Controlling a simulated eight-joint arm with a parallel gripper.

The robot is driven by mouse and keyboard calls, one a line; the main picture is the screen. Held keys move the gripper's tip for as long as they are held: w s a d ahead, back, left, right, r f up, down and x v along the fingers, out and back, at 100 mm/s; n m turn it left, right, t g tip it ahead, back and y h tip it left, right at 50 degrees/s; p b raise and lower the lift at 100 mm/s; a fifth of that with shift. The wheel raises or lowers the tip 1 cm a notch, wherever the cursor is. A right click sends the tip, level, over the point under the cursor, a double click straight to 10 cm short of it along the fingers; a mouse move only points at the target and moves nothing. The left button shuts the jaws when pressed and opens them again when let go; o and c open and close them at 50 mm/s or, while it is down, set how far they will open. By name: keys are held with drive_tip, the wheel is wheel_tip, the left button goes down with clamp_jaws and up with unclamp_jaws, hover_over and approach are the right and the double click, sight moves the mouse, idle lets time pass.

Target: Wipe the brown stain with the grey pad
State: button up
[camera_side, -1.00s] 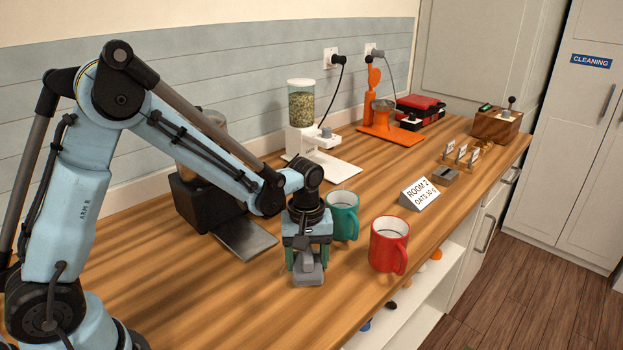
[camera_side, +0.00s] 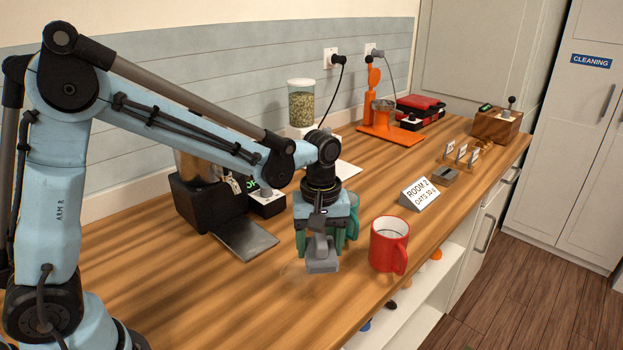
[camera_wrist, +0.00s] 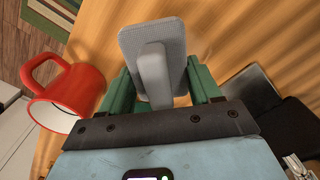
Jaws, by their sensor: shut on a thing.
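My gripper (camera_side: 322,238) is shut on the upright handle of the grey pad (camera_side: 321,262), low over the wooden counter left of the red mug. I cannot tell whether the pad touches the wood. In the wrist view the pad (camera_wrist: 155,50) lies flat face outward beyond the green fingers, its handle between them. A faint smudge (camera_side: 292,270) shows on the counter just left of the pad. I cannot tell whether it is the brown stain; no clear brown mark stands out, and the pad may cover part of it.
A red mug (camera_side: 389,246) stands close right of my gripper; it also shows in the wrist view (camera_wrist: 70,98). A teal mug is mostly hidden behind my gripper. A dark machine with a metal plate (camera_side: 244,240) stands behind left. A sign (camera_side: 419,193) stands further right. The front-left counter is clear.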

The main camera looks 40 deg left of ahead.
drive_tip(key=shift+r, duration=1)
